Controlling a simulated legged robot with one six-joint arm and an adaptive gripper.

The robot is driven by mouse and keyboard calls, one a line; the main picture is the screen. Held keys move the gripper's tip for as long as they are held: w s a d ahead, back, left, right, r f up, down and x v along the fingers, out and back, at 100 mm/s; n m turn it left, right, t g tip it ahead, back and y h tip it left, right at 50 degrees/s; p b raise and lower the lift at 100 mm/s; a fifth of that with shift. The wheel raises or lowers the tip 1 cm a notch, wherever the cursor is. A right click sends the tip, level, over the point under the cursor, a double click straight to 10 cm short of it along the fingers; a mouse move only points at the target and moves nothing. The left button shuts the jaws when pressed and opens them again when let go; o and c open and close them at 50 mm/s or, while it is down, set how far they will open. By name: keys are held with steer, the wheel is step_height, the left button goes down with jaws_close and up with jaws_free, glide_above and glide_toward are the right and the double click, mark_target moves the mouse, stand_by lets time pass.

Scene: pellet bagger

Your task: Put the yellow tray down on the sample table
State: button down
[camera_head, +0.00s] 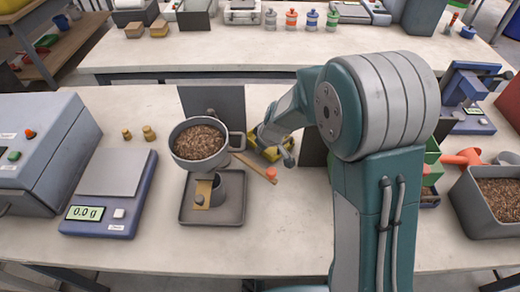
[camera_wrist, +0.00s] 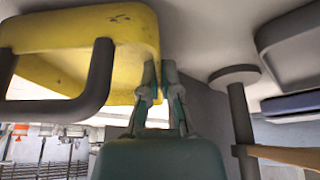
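The yellow tray (camera_wrist: 80,30) fills the upper left of the wrist view, with a dark grey looped handle in front of it. In the head view only a small part of the tray (camera_head: 262,147) shows on the near pale table, behind my arm. My gripper (camera_wrist: 160,75) has its two fingers close together, one on each side of the tray's right edge, and looks shut on that edge. In the head view my gripper (camera_head: 275,146) is mostly hidden by my arm. I cannot tell whether the tray touches the tabletop (camera_head: 150,240).
A pot of brown pellets (camera_head: 200,163) sits above a grey square stand (camera_head: 213,215), with a red-tipped wooden bar (camera_head: 255,168) beside it. A scale (camera_head: 110,190) is at left and a grey pellet bin (camera_head: 490,200) at right. The front middle of the table is clear.

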steer(key=shift+f, duration=0.4)
steer(key=c, duration=1.3)
jaws_free()
steer(key=o, duration=0.5)
